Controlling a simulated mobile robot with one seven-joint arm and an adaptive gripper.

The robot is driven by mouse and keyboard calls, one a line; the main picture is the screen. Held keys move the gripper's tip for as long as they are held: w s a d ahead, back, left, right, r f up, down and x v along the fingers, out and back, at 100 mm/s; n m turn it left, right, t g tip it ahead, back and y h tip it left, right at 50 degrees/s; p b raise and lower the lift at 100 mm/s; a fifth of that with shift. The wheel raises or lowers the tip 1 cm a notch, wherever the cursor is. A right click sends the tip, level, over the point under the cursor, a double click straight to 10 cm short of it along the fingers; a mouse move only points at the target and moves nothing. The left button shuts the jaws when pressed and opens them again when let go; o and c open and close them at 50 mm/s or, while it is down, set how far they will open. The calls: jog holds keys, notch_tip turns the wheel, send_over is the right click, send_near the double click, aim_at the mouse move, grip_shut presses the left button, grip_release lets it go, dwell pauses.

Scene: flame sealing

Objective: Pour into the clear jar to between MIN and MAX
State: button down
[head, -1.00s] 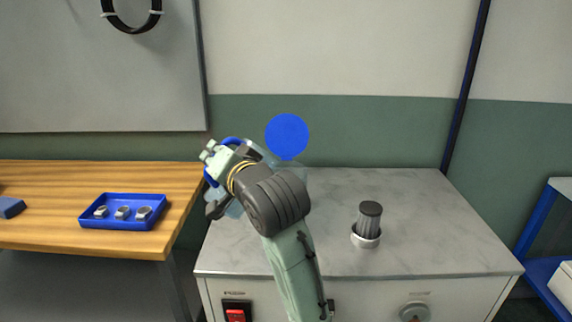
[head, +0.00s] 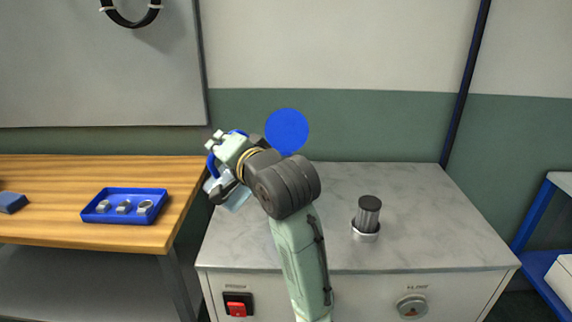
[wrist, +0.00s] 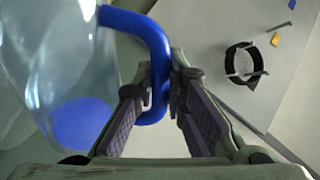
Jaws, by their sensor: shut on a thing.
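My gripper (wrist: 160,88) is shut on the blue handle (wrist: 150,35) of a clear jug (wrist: 40,50), seen in the wrist view. In the head view the blue handle (head: 211,166) and part of the pale, see-through jug (head: 238,197) show at the left end of my arm, above the cabinet's left edge. The jug looks tilted; most of it is hidden by my wrist. A blue round patch (wrist: 82,122) shows through the jug; I cannot tell if it is liquid. I cannot make out the clear jar or its MIN and MAX marks.
A blue disc (head: 287,131) shows behind my arm. A grey marble-topped cabinet (head: 420,225) holds a dark-capped ribbed cylinder in a metal ring (head: 367,218). A wooden bench (head: 60,172) with a blue tray (head: 90,216) stands left.

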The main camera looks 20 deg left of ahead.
aim_at(240, 131)
jog(key=shift+w+d+r+m+g+p, duration=0.1)
jog(key=shift+w+d+r+m+p, duration=0.15)
jog(key=shift+w+r+m+p, duration=0.25)
jog(key=shift+w+d+r+m+g+p, duration=0.1)
jog(key=shift+w+d+r+m+p, duration=0.25)
jog(key=shift+r+p, duration=0.25)
jog(key=shift+w+d+r+m+g+p, duration=0.1)
jog(key=shift+w+d+r+m+p, duration=0.1)
jog(key=shift+w+r+m+p, duration=0.35)
dwell(4.8)
jog(key=shift+w+d+r, duration=0.4)
dwell(1.1)
